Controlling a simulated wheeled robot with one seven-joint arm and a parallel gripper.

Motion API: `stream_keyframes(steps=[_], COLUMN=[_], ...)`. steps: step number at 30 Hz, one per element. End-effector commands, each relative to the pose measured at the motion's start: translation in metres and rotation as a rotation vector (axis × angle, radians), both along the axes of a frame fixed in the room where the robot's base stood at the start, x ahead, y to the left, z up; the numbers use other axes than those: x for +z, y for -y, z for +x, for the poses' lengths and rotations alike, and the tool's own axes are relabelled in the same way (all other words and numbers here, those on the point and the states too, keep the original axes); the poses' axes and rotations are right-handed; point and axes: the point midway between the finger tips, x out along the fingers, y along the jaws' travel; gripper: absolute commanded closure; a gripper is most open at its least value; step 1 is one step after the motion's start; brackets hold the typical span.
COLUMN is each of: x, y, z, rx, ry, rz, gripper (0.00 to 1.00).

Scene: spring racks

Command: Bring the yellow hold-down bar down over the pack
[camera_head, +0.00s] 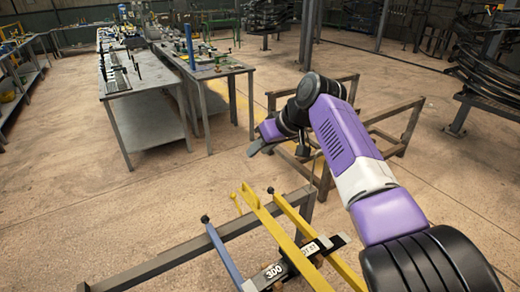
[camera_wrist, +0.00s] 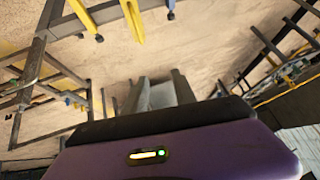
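In the head view, a long yellow bar (camera_head: 282,237) with a fork-like end slants over the rack at lower centre. A second yellow bar (camera_head: 336,262) runs beside it on the right; I cannot tell for sure which is the hold-down bar. Under or beside them is a dark flat pack (camera_head: 290,268) with a white-lettered "300" label, partly hidden and cut by the frame edge. My gripper (camera_head: 257,143) is beyond the bars, above the floor, touching neither. In the wrist view my gripper (camera_wrist: 159,92) has its two fingers apart; yellow parts show at the top (camera_wrist: 133,20).
A blue bar (camera_head: 224,252) with a dark knob lies left of the yellow bars. The rack's brown steel rail (camera_head: 160,263) crosses at lower left. Another steel frame (camera_head: 400,122) stands behind my arm. Workbenches (camera_head: 150,110) stand at the back left. Open floor (camera_head: 120,205) lies between.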

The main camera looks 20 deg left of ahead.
Motion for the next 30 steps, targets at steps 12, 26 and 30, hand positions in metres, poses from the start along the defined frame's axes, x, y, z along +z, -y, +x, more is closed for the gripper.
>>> stream_keyframes(steps=[12,26,30], x=[0.041,0.059,0.059], y=[0.032,0.045,0.045], z=[-0.008,-0.012,-0.012], rx=[0.0,0.0,0.0], ry=[0.003,0.0,0.0], rz=[0.002,0.001,0.001], gripper=[0.67,0.67,0.67])
